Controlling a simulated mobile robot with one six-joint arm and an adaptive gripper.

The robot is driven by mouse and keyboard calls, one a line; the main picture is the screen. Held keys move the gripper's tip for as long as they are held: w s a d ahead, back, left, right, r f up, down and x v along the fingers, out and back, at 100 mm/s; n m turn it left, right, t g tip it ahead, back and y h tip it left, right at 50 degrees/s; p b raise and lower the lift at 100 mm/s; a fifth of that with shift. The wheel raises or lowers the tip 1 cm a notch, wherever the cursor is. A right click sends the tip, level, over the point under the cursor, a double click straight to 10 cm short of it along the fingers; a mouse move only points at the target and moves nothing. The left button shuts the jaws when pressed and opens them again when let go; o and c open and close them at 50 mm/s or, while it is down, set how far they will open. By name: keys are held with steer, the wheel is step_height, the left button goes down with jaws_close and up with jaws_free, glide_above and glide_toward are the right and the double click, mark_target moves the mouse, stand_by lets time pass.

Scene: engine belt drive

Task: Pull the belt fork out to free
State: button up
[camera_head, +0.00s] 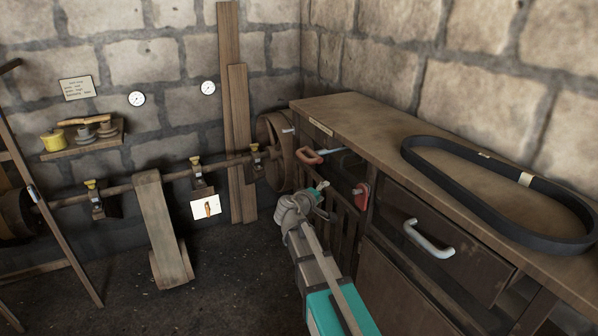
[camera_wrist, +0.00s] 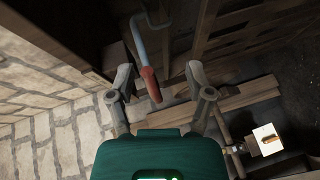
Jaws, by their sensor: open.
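The belt fork appears to be the bent blue-grey rod with a red grip (camera_head: 310,157) at the bench's far left end. In the wrist view, its red grip (camera_wrist: 151,85) lies in the picture between the two fingers, closer to the left one, and its blue-grey rod bends away above. My gripper (camera_head: 322,187) is below and slightly right of the grip in the head view. In the wrist view, my gripper (camera_wrist: 158,74) is open, with fingers apart and nothing clamped. I cannot tell whether the grip is at fingertip depth. The fork's far end is not clear.
The wooden bench (camera_head: 350,118) carries a large black belt (camera_head: 435,140). A red lever or knob (camera_head: 361,196) and a drawer handle (camera_head: 428,238) stick out from its front. A pulley (camera_head: 272,150) and line shaft run along the wall. A flat belt (camera_head: 160,225) hangs from the shaft.

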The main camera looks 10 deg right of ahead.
mark_target(303, 158)
steer(key=w+a+n+t+y+b, duration=0.1)
steer(key=w+a+n+t+b, duration=0.4)
steer(key=a, duration=0.4)
steer(key=w+n+t, duration=0.1)
steer(key=w+n, duration=0.1)
steer(key=shift+w+y, duration=0.4)
steer(key=x, duration=0.4)
steer(key=p+x, duration=0.1)
steer(key=x, duration=0.8)
steer(key=shift+w+d+r+p, duration=0.15)
steer(key=shift+w+r+p, duration=0.2)
jaws_close()
